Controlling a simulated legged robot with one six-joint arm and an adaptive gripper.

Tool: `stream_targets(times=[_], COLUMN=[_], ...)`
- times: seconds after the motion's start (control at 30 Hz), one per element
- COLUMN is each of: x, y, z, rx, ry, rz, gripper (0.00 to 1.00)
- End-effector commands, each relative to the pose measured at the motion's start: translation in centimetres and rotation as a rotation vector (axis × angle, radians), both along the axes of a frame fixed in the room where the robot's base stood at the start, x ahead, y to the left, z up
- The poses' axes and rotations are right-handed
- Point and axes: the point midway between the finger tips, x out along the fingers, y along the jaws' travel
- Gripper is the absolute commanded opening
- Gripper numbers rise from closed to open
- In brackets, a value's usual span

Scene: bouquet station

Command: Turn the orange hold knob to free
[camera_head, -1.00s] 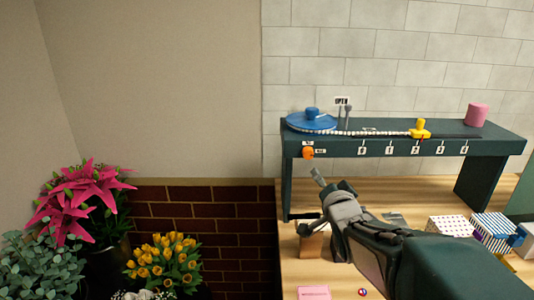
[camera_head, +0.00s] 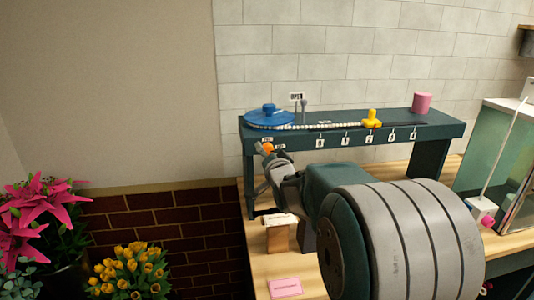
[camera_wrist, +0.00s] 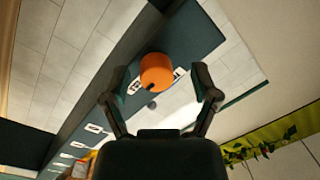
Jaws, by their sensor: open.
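The orange hold knob (camera_head: 268,148) is on the front face of the dark green shelf (camera_head: 300,140), near its left end. In the wrist view the knob (camera_wrist: 157,71) is a round orange cap with a dark mark at its lower edge, beside white labels. My gripper (camera_wrist: 162,86) is open, with one finger on each side of the knob and a visible gap to each. I cannot tell how far the fingertips reach in depth. In the head view my gripper (camera_head: 264,152) is at the knob and partly covers it and its labels.
A blue disc (camera_head: 268,118), a beaded chain, a yellow slider (camera_head: 372,118) and a pink cylinder (camera_head: 422,103) sit on the shelf top. Numbered labels line its front. A glass case (camera_head: 495,150) stands at right. Flowers (camera_head: 130,270) are at lower left.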

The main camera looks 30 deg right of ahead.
Motion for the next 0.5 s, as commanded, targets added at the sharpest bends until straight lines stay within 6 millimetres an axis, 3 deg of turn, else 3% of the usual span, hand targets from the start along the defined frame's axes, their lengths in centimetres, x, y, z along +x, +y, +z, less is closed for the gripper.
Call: stream_targets(times=[0.23,0.27,0.4,0.43,0.5], x=[0.09,0.1,0.1,0.08,0.08], y=[-0.12,-0.07,-0.03,-0.04,-0.05], z=[0.04,0.04,0.01,-0.01,-0.05], rx=[0.0,0.0,0.0,0.0,0.0], ry=[-0.001,-0.001,0.001,0.001,0.001], rz=[-0.001,-0.001,-0.001,-0.001,-0.001], gripper=[0.78,0.69,0.07,0.0,0.0])
